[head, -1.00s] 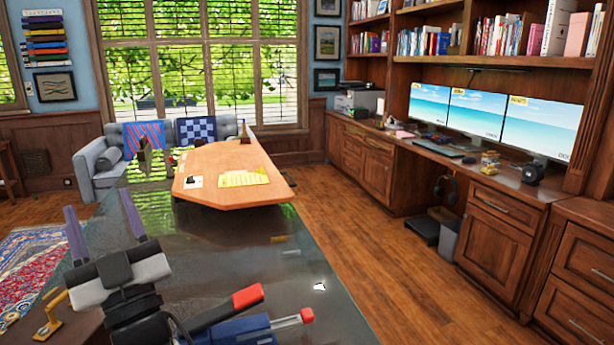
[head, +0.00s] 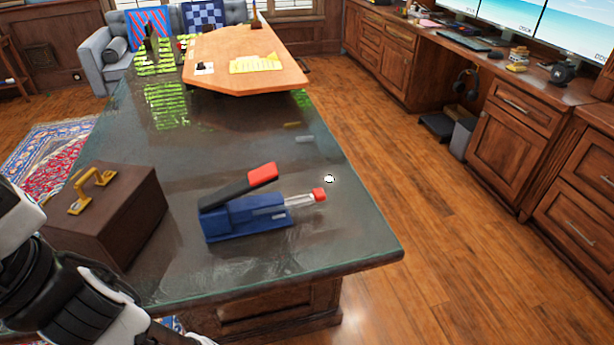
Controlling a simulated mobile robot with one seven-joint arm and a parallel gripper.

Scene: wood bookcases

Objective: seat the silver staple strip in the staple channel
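A blue stapler (head: 245,218) lies on the dark glossy tabletop. Its black lever (head: 238,192) with a red end (head: 262,174) is tilted up. A pale staple channel (head: 299,201) with a red tip (head: 319,195) sticks out of the stapler's right end; I cannot tell whether anything lies in it. A small silver strip (head: 304,139) lies flat farther back, near the table's right edge, apart from the stapler. I take it to be the staple strip. My arm shows at the lower left, but my gripper's fingers are outside the view.
A small gold strip (head: 291,125) lies just behind the silver one. A brown box (head: 125,225) with a gold handle (head: 93,192) stands left of the stapler. A small white thing (head: 329,179) is near the right edge. Bare tabletop (head: 215,140) separates stapler and wooden desk (head: 240,50).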

